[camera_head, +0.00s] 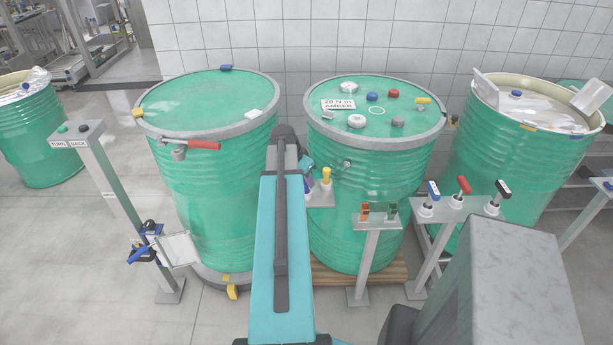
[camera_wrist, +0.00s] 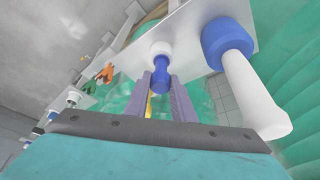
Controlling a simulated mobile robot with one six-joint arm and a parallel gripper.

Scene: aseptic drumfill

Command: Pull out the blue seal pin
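A small blue pin (camera_wrist: 161,78) with a white collar above it sits at a light plate in the wrist view. The two grey fingers of my gripper (camera_wrist: 161,84) are on either side of it, close to its sides. I cannot tell whether they press on it. In the head view my gripper (camera_head: 306,168) is at the small bracket (camera_head: 322,200) in front of the middle drum, beside a yellow-topped pin (camera_head: 326,176). The blue pin (camera_head: 307,187) is mostly hidden there by my arm.
A larger blue-and-white part (camera_wrist: 229,42) is close to the right of my gripper. The middle green drum (camera_head: 360,215) stands just behind the bracket. A post with orange and green parts (camera_head: 376,221) and a blue-red-black handle stand (camera_head: 462,203) are to the right.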

